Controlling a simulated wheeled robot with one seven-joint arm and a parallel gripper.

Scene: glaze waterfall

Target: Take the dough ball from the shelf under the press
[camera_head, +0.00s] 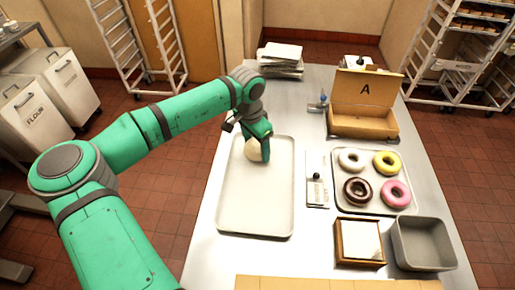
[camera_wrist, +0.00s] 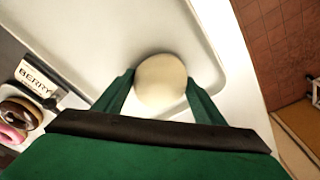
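The pale round dough ball (camera_wrist: 161,81) sits between the two fingers of my gripper (camera_wrist: 160,85) in the wrist view, with a fingertip against each side. My gripper (camera_head: 261,148) is over the far end of a light tray (camera_head: 256,210) in the head view, and the dough ball (camera_head: 252,150) shows beside its fingers. The fingers look shut on the ball. I cannot tell whether the ball touches the tray. No shelf or press can be made out.
Right of the tray are a label card with a dark knob (camera_head: 316,190), a tray of donuts (camera_head: 376,209), a wooden box (camera_head: 359,243), a grey bin (camera_head: 422,244) and an open carton marked A (camera_head: 363,122). Papers (camera_head: 281,60) lie at the back. The near part of the light tray is empty.

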